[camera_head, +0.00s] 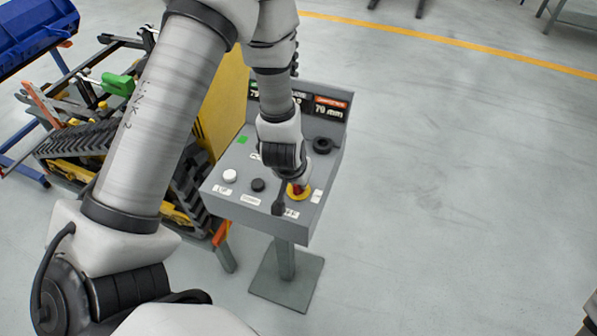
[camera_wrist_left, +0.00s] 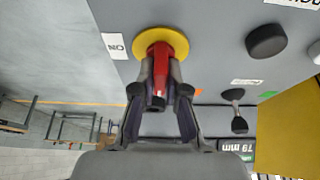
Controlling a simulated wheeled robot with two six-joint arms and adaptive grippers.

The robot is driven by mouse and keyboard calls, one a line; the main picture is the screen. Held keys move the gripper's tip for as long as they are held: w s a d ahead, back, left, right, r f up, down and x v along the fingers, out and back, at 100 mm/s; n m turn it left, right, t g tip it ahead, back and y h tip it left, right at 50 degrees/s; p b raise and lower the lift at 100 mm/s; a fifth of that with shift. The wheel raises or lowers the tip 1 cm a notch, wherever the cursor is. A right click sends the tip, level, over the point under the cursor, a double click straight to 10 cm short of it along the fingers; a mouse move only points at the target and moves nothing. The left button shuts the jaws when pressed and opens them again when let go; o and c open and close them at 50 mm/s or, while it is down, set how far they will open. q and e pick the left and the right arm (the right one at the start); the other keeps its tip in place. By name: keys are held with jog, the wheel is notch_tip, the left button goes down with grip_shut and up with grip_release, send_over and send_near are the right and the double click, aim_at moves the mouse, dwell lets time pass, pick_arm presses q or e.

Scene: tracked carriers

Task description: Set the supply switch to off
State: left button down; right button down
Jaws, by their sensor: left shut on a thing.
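The supply switch is a red handle (camera_head: 295,188) on a yellow round plate (camera_head: 299,195), near the front right corner of the grey control desk (camera_head: 225,203). In the left wrist view the red handle (camera_wrist_left: 161,66) stands out from the yellow plate (camera_wrist_left: 178,33). My left gripper (camera_wrist_left: 160,92) has its two fingers closed on either side of the handle. In the head view the left gripper (camera_head: 299,181) reaches down to the switch and partly hides it. A white ON label (camera_wrist_left: 115,46) is beside the plate.
A tracked carrier (camera_head: 75,150) stands to the left. The floor to the right is clear.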

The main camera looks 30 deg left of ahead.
pick_arm(q)
jog(key=shift+s+f, duration=0.1)
jog(key=c, duration=1.2)
grip_release()
jog(key=v, duration=1.2)
jog(key=shift+a, duration=0.1)
